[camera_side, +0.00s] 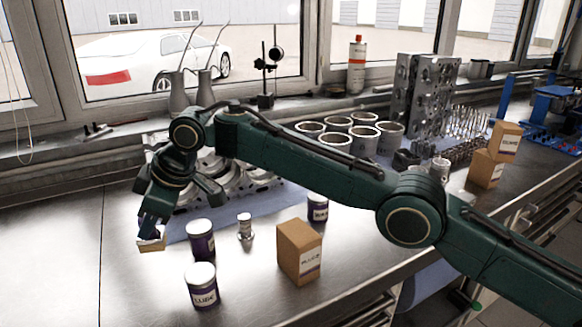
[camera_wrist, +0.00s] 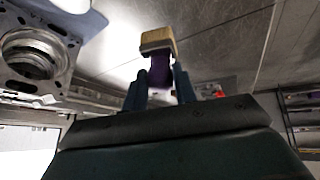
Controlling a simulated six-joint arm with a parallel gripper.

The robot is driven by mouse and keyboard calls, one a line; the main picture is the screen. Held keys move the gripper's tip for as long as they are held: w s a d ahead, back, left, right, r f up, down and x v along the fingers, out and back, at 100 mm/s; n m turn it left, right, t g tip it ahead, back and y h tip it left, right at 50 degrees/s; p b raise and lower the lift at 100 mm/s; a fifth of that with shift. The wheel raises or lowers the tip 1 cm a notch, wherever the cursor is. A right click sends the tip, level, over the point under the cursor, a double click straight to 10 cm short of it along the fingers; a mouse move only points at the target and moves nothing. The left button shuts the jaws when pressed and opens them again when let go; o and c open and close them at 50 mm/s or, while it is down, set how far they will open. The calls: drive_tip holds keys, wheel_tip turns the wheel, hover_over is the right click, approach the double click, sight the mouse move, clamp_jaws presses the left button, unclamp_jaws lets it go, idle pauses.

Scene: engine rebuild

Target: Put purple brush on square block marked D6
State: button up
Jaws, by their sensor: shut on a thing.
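My gripper (camera_side: 153,222) is shut on the purple brush, which has a tan bristle end (camera_side: 151,240) pointing down in the side view. The wrist view shows the brush's purple handle (camera_wrist: 160,72) between the two blue fingers and its tan bristle end (camera_wrist: 158,40) beyond the tips. In the side view the brush hangs at the left, over or close to the bare metal bench; I cannot tell whether it touches. I cannot make out a square block marked D6 in either view.
Two purple-labelled cans (camera_side: 202,285) (camera_side: 200,240), a small bottle (camera_side: 245,226) and a cardboard box (camera_side: 299,252) stand right of my gripper. A metal engine part (camera_side: 245,178) lies on the blue mat behind; it also shows in the wrist view (camera_wrist: 45,45). The bench's left front is clear.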

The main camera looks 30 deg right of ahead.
drive_tip(key=w+d+r+m, duration=0.1)
drive_tip(key=w+d, duration=0.2)
drive_tip(key=d, duration=0.4)
drive_tip(key=w+d+r+m+t+h, duration=0.1)
drive_tip(key=w+d+r, duration=0.15)
drive_tip(key=d, duration=0.45)
drive_tip(key=w+d+r+m, duration=0.1)
drive_tip(key=w+d, duration=0.3)
drive_tip(key=d, duration=0.3)
drive_tip(key=s+d+r+m+t+h, duration=0.1)
drive_tip(key=d+r+m+h, duration=0.15)
drive_tip(key=d, duration=1.45)
drive_tip(key=d+r+m+t+h, duration=0.15)
drive_tip(key=d+m, duration=0.25)
drive_tip(key=d, duration=1.4)
drive_tip(key=m+g+h, duration=0.1)
drive_tip(key=m+h, duration=0.1)
drive_tip(key=m, duration=0.3)
hover_over(466, 197)
wheel_tip(466, 197, down, 12)
drive_tip(key=shift+f, duration=0.25)
drive_tip(key=shift+f, duration=2.15)
drive_tip(key=shift+f, duration=0.15)
